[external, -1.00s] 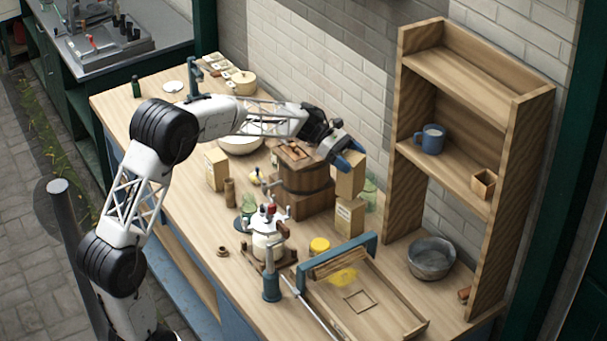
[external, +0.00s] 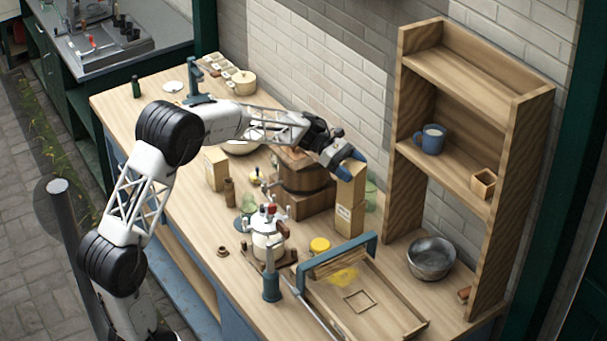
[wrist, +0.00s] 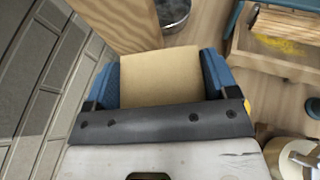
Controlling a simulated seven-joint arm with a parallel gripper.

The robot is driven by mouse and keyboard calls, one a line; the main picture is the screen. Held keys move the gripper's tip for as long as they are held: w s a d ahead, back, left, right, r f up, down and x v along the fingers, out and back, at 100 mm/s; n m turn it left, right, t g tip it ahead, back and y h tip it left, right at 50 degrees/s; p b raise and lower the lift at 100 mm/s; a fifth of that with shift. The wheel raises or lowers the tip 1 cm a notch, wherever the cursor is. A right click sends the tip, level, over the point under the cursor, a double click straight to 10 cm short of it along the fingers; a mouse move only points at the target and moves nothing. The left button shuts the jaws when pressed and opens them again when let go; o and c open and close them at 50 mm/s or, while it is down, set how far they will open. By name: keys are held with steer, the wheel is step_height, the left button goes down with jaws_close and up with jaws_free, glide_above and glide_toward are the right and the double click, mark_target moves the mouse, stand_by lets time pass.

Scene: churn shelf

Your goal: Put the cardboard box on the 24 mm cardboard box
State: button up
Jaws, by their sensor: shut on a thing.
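My gripper (external: 345,160), with blue fingers, is shut on a tan cardboard box (external: 350,188). In the wrist view the held box (wrist: 160,78) fills the space between the two fingers. A second cardboard box (external: 348,218), with a small label, stands upright on the table directly below the held one. The two look lined up, the held box's lower end at the top of the lower box. I cannot tell whether they touch. Another cardboard box (external: 215,170) stands to the left, beyond the barrel. No size can be read on any box.
A wooden barrel churn (external: 303,177) stands close left of the stack, with green glass (external: 371,192) behind it. A wooden shelf (external: 402,190) rises to the right, holding a blue mug (external: 430,141). A metal bowl (external: 432,258) and wooden tray (external: 375,310) are in front.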

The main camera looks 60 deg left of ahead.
steer(key=shift+f, duration=0.1)
steer(key=o, duration=1.2)
steer(key=shift+a+r, duration=0.15)
steer(key=shift+r, duration=0.05)
steer(key=v, duration=1.1)
steer(key=shift+s+a+r, duration=0.1)
steer(key=shift+s+a, duration=0.1)
steer(key=shift+a, duration=0.1)
steer(key=shift+d, duration=0.1)
